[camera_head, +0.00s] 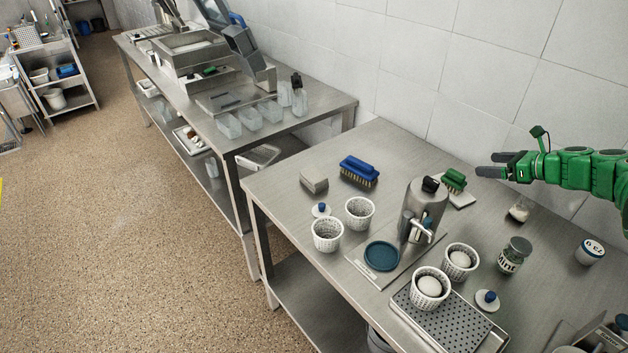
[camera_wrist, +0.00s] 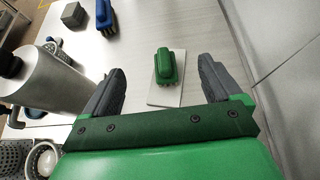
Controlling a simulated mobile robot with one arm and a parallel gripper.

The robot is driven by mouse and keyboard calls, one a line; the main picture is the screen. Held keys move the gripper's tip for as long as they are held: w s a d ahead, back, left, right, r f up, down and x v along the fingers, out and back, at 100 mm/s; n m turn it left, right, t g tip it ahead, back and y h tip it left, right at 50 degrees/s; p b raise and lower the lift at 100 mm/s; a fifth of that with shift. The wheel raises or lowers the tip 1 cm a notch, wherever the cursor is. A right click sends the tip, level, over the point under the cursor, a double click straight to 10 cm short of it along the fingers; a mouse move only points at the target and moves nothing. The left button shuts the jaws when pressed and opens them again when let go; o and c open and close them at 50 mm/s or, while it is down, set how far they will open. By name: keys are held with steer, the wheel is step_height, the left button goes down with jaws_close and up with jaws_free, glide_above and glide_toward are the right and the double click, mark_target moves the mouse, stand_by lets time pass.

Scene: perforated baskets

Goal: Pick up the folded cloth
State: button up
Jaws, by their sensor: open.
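A small grey squarish block (camera_head: 314,180), which looks like the folded cloth, lies on the near steel table at its back left, left of a blue brush. It also shows at the top left of the wrist view (camera_wrist: 74,15). A flat pale piece (camera_head: 461,200) lies under a green brush (camera_head: 453,181); I cannot tell whether it is cloth or a board. My gripper (camera_head: 490,165) is open and empty above the table's back right. In the wrist view the green brush and pale piece (camera_wrist: 165,95) appear between its fingers.
A blue brush (camera_head: 359,171) sits right of the grey block. A steel dispenser (camera_head: 424,208) stands between the block and my gripper. Perforated white baskets (camera_head: 327,235), a blue disc (camera_head: 381,256) and a jar (camera_head: 514,254) stand nearer the front. A tiled wall runs behind.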

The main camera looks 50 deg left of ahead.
steer(key=r, duration=0.2)
steer(key=y, duration=0.1)
glide_above(317, 177)
steer(key=d, duration=0.4)
steer(key=shift+m, duration=0.3)
steer(key=shift+s+f, duration=0.2)
steer(key=shift+f, duration=6)
steer(key=shift+a+f+t, duration=0.15)
steer(key=shift+f+t, duration=0.15)
steer(key=shift+x, duration=1.35)
steer(key=shift+r, duration=0.1)
